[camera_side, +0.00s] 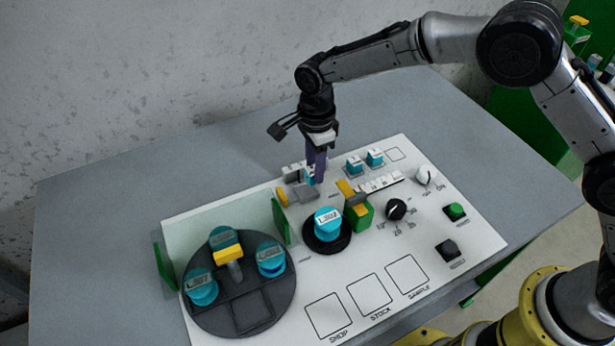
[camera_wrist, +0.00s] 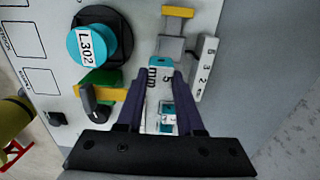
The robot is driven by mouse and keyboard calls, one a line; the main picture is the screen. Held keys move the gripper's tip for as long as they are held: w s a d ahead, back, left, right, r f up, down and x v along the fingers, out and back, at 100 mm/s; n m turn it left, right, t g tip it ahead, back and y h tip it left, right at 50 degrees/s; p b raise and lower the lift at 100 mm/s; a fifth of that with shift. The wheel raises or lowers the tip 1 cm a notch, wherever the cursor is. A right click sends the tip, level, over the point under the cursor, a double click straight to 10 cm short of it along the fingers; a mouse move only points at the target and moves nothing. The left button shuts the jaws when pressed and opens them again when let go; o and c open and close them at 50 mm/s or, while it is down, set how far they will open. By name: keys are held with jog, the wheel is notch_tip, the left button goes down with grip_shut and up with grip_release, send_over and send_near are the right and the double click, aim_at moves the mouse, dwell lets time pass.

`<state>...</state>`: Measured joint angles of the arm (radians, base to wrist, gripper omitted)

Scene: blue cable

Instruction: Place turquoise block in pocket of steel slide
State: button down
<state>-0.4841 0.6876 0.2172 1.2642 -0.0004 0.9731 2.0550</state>
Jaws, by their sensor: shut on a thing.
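My gripper (camera_side: 315,180) points down over the upper part of the white panel, with its purple fingers shut on a turquoise block. The block (camera_side: 308,176) shows beside the fingertips in the side view. In the wrist view the held block (camera_wrist: 160,62) sits between the fingertips, with a pale face marked 5 mm. The grey steel slide (camera_side: 304,194) lies just below and left of it in the side view; in the wrist view the slide (camera_wrist: 171,48) is right above the block. The fingers hide the pocket, and I cannot tell whether the block touches it.
Two other turquoise blocks (camera_side: 354,164) (camera_side: 375,157) stand to the right. A numbered white scale block (camera_wrist: 204,67) is close to the slide. A yellow-and-green clamp (camera_side: 357,212), a turquoise L302 cap (camera_side: 327,222) and a dark round tray (camera_side: 245,308) are nearby.

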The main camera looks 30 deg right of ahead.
aim_at(307, 191)
jog(key=shift+w+a+f, duration=0.2)
jog(key=shift+w+f, duration=0.2)
jog(key=shift+f, duration=0.15)
jog(key=shift+w+a+f, duration=0.2)
jog(key=shift+w+f, duration=0.2)
jog(key=shift+f, duration=1.75)
jog(key=shift+f, duration=0.1)
jog(key=c, duration=0.5)
grip_release()
jog(key=shift+c, duration=0.2)
notch_tip(307, 191, up, 12)
jog(key=shift+r, duration=0.2)
